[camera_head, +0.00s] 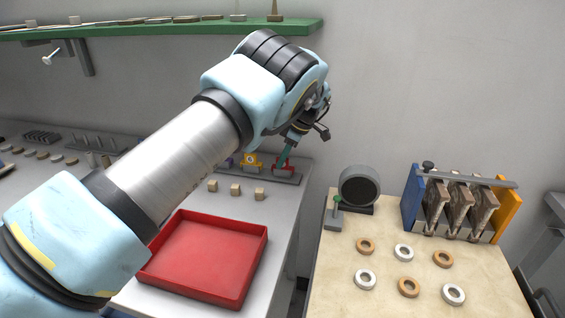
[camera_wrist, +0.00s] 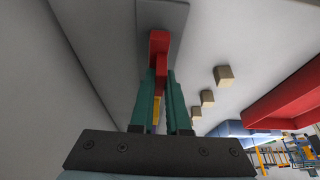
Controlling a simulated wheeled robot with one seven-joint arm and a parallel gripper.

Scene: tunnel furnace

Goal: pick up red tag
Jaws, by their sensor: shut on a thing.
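The red tag (camera_head: 282,167) stands at the right end of a dark grey rack at the back of the white table. In the wrist view the red tag (camera_wrist: 158,50) sits between the green fingers. My gripper (camera_head: 285,157) is shut on the red tag from above, and it also shows in the wrist view (camera_wrist: 158,85). The tag's lower part is at the rack (camera_head: 290,180); I cannot tell whether it is lifted clear.
A yellow tag (camera_head: 252,161) stands just left in the same rack. Several small wooden cubes (camera_head: 235,189) lie in front. A red tray (camera_head: 205,262) is nearer. A green shelf (camera_head: 150,27) hangs above. A wooden-topped table (camera_head: 385,300) with rings stands at right.

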